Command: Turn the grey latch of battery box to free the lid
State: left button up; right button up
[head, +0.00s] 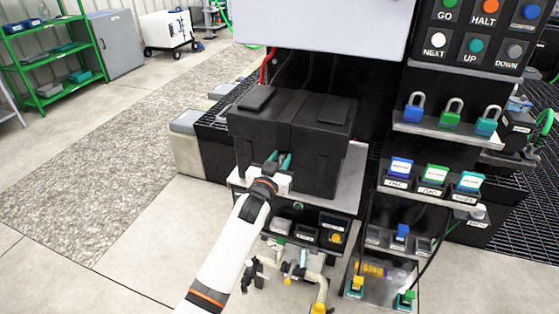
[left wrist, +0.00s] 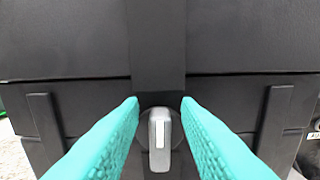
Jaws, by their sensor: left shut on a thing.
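The battery box (head: 318,158) is a large black case with its lid (head: 300,108) down, standing on a grey shelf. The grey latch (left wrist: 159,140) sits on a round black base at the middle of the box front, below the lid seam. It points upright and has a white stripe. In the head view my gripper hides it. My right gripper is not in view.
To the right stand a rack of coloured padlocks (head: 449,113) and a button panel (head: 480,30). Below the box are small bins and pipes with yellow fittings (head: 319,292). A grey cabinet panel (head: 330,25) hangs above and behind the box.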

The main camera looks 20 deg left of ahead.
pick_arm(q)
jog(key=shift+d+f+m, duration=0.3)
jog(key=shift+f+m, duration=0.05)
jog(key=shift+m, duration=2.55)
jog(key=shift+d+f+m, duration=0.3)
jog(key=shift+f+m, duration=0.1)
jog(key=shift+m, duration=2.5)
jog(key=shift+d+f+m, duration=0.3)
jog(key=shift+f+m, duration=0.05)
jog(key=shift+m, duration=2.55)
grip_shut()
